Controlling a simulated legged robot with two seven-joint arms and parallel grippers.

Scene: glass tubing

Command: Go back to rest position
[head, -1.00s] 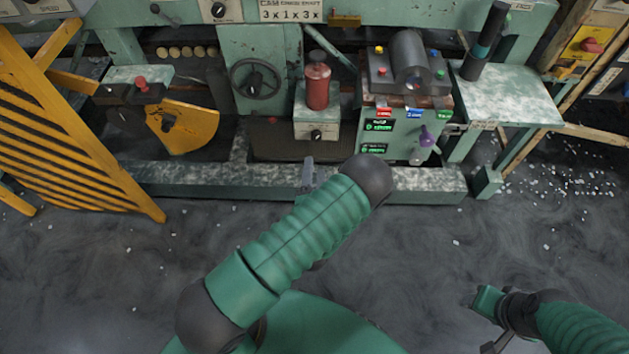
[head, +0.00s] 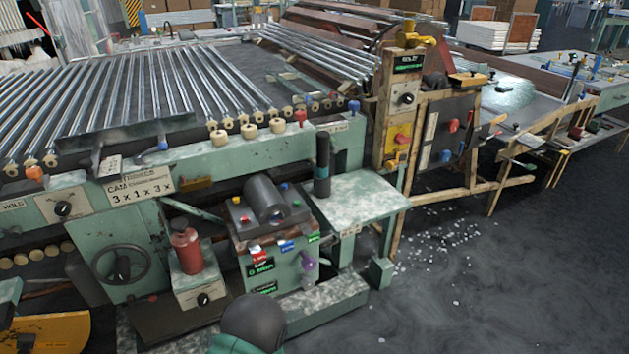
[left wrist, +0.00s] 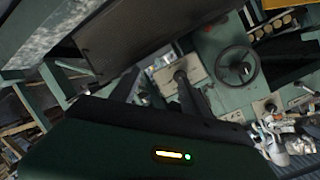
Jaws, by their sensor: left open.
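My left gripper (left wrist: 157,78) shows in the left wrist view, with its two dark fingers apart and nothing seen between them. It points toward the green machine, whose handwheel (left wrist: 238,66) is to the right of the fingers. In the head view only a dark joint and a bit of green of my arm show at the bottom edge, in front of the machine's base. The left gripper is hidden there. My right gripper is not in view.
The green machine (head: 240,157) carries rows of glass tubes (head: 130,90). A control box with a grey cylinder (head: 264,201) and a red canister (head: 186,246) stand near my arm. A side table (head: 365,200) juts out. Grey floor (head: 480,290) at right is open, with scattered white bits.

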